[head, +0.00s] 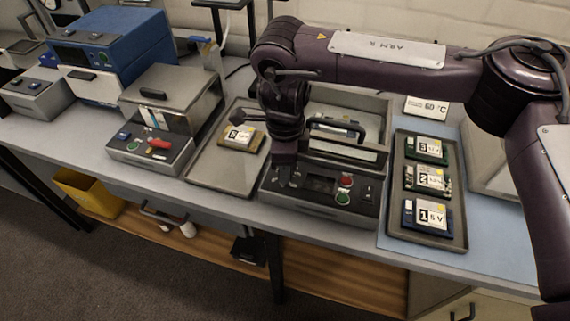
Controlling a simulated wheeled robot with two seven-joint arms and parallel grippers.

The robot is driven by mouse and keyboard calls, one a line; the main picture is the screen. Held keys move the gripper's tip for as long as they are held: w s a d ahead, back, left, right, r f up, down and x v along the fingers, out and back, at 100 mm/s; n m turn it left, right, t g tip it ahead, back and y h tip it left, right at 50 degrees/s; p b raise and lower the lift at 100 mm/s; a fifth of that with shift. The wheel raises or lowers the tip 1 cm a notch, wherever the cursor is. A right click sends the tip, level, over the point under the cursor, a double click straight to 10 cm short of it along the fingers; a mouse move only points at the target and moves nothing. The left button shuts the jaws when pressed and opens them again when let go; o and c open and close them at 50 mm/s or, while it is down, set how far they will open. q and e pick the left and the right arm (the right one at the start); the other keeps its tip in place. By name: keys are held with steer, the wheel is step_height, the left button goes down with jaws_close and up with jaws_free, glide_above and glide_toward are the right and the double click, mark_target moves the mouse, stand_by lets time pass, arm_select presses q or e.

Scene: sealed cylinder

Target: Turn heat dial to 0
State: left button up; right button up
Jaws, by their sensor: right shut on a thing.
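My right gripper (285,182) reaches down from above onto the left part of the front panel of a grey bench device (308,205). It is shut on the heat dial, which its fingers hide almost wholly, so the dial's setting cannot be read. To the right on the same panel are a small dark display (320,184), a red button (345,180), a green button (343,198) and a small switch (368,193). The device's lid with a black handle (338,127) stands behind the panel. My left gripper is not in view.
A tray (460,225) with several numbered modules stands right of the device. A metal tray (208,172) with one module lies left of it. Further left are a second grey device (150,150) and a blue machine (115,45).

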steer(key=n, duration=0.6)
steer(key=shift+w+r, duration=0.1)
steer(key=n, duration=0.6)
steer(key=shift+n, duration=0.3)
stand_by(0.3)
steer(key=o, duration=1)
step_height(320, 180, up, 8)
steer(key=shift+f+b, duration=0.15)
steer(key=shift+b, duration=0.3)
